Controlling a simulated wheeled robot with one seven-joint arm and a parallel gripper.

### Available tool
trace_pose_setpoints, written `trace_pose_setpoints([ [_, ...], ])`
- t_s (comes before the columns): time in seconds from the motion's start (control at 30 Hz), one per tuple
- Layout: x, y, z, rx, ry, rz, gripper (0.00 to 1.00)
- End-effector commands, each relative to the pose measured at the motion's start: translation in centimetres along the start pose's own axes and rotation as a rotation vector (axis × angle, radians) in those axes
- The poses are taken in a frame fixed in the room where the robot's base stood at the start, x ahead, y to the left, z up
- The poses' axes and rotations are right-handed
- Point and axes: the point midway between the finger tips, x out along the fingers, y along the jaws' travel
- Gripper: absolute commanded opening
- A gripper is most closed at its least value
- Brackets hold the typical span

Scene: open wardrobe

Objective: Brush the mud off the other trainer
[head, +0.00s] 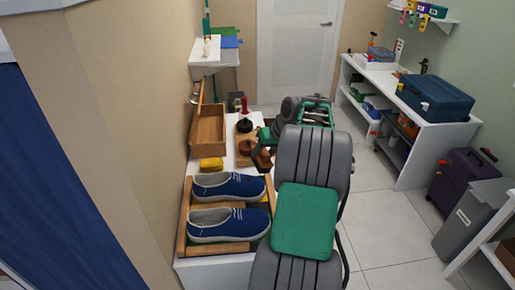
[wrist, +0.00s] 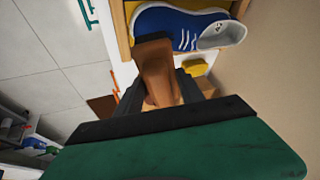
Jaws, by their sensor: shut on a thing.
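Two blue trainers with white soles lie side by side in a wooden tray (head: 182,222): the far trainer (head: 228,186) and the near trainer (head: 228,224). I cannot make out mud on either at this size. In the wrist view one trainer (wrist: 172,26) shows at the top, beyond my gripper. My gripper (wrist: 162,88) is shut on a brown wooden brush (wrist: 154,58). The brush's far end appears just short of the trainer; contact cannot be told. In the head view my arm hides most of the gripper and brush.
A yellow sponge (head: 211,164) lies just behind the tray. Beyond it are an open wooden box (head: 207,132) and dark-knobbed round items (head: 245,126) on a board. The wall runs close along the left. Open floor (head: 385,215) lies to the right.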

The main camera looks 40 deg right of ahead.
Motion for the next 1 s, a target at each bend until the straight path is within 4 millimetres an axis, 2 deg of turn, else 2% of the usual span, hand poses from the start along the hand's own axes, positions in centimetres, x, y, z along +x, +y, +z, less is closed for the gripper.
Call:
trace_pose_setpoints([
  [0.17,1.1,0.2,0.4,0.0,0.0,0.0,0.13],
  [0.53,5.2,0.0,2.1,-0.002,-0.001,-0.001,0.13],
  [1.0,5.6,-0.1,2.2,-0.002,0.0,-0.001,0.13],
])
